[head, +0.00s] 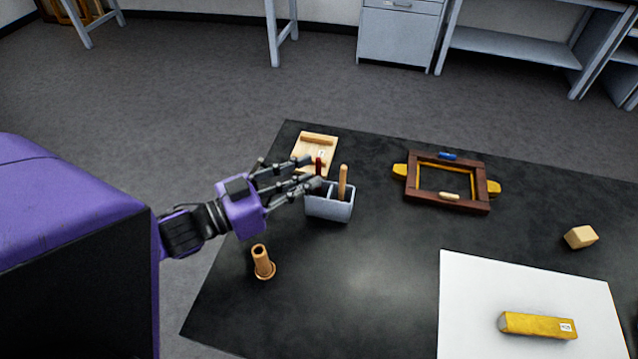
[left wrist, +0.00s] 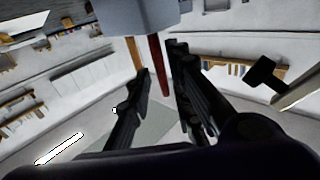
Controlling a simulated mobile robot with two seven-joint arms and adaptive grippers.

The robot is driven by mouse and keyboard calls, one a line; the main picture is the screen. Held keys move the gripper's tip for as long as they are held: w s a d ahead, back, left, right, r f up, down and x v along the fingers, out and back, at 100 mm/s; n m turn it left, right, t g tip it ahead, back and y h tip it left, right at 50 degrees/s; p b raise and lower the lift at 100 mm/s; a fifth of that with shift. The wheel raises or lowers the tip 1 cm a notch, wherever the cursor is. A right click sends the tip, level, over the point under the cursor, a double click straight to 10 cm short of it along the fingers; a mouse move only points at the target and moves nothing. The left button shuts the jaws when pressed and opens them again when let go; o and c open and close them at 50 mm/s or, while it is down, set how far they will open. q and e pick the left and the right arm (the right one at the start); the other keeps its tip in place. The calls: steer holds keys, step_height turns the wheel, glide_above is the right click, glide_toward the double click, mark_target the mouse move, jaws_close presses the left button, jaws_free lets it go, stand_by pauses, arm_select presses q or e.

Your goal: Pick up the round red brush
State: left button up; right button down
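A red handle (head: 319,166), which looks like the round red brush, stands up out of the left part of a grey divided holder (head: 328,208); its lower end is hidden inside. My left gripper (head: 311,172) reaches in from the left at the holder's top. In the left wrist view the red handle (left wrist: 159,68) lies between the two dark fingers (left wrist: 160,72), with a narrow gap to each side, so the gripper looks open around it. The holder (left wrist: 140,15) shows at the top of that view. My right gripper is not in view.
A tan wooden handle (head: 343,182) stands in the same holder, close to the right. A light wooden board (head: 316,143) lies behind. A wooden tube (head: 262,262) stands in front. A brown frame (head: 448,205), white sheet (head: 470,300), yellow bar (head: 537,325) and beige block (head: 580,237) lie to the right.

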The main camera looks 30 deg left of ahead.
mark_target(319, 172)
arm_select(q)
steer(key=x, duration=0.3)
steer(key=shift+w+d, duration=0.15)
steer(key=shift+w, duration=0.15)
steer(key=shift+c, duration=0.3)
jaws_close()
steer(key=shift+r, duration=0.15)
